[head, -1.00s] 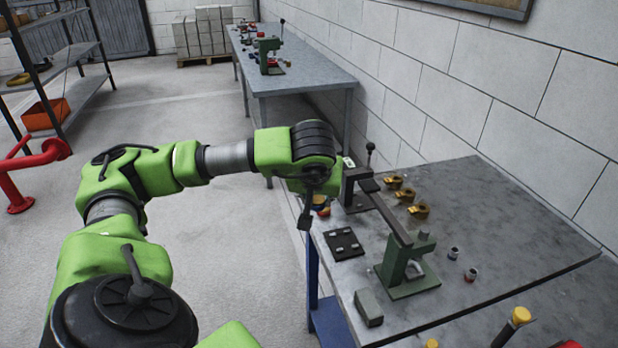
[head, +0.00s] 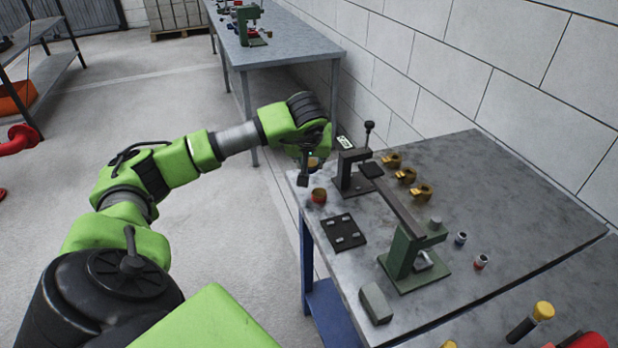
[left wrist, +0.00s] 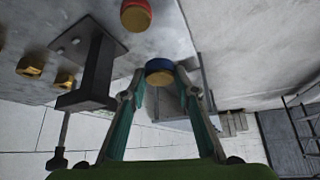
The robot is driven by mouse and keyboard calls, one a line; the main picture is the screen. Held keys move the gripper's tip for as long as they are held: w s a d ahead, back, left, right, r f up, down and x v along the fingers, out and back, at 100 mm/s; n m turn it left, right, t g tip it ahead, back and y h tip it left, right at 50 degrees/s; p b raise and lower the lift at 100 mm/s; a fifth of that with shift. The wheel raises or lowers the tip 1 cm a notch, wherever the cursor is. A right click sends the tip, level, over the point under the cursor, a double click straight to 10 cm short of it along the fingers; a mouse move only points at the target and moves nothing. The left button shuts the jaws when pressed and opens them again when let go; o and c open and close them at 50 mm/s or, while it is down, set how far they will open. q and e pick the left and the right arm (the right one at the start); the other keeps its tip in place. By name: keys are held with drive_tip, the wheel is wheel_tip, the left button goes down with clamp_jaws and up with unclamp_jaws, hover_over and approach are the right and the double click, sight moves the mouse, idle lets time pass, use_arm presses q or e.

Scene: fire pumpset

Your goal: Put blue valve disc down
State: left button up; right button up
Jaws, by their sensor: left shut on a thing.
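The blue valve disc (left wrist: 159,66) has a blue top and a brass-coloured lower part. In the left wrist view it sits between the fingertips of my left gripper (left wrist: 159,85), which is shut on it. In the head view my left gripper (head: 308,176) is at the far left corner of the near workbench (head: 490,215). There the disc is mostly hidden by the gripper. I cannot tell whether it touches the bench top. My right gripper is not in view.
A red-topped disc (head: 319,196) stands close to my left gripper. A dark plate with studs (head: 344,232), a dark stand (head: 355,172), several brass parts (head: 407,175), a green press (head: 405,252) and a grey block (head: 375,304) are nearby. The bench's right side is mostly clear.

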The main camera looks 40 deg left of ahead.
sight(309, 161)
use_arm(q)
drive_tip(key=b+x, duration=0.1)
drive_tip(key=x, duration=0.2)
drive_tip(key=shift+w+a, duration=0.1)
drive_tip(key=shift+w+a+f, duration=0.15)
drive_tip(key=shift+a+f, duration=0.05)
drive_tip(key=shift+a, duration=0.05)
wheel_tip(309, 161, down, 4)
drive_tip(key=b, duration=0.3)
drive_tip(key=shift+w+a+r, duration=0.1)
drive_tip(key=shift+w+a, duration=0.1)
drive_tip(key=shift+r, duration=0.15)
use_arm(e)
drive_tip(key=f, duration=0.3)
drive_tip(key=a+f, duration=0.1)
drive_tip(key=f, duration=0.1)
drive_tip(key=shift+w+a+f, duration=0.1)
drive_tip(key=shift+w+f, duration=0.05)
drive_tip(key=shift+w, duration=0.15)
use_arm(q)
drive_tip(key=o, duration=1.3)
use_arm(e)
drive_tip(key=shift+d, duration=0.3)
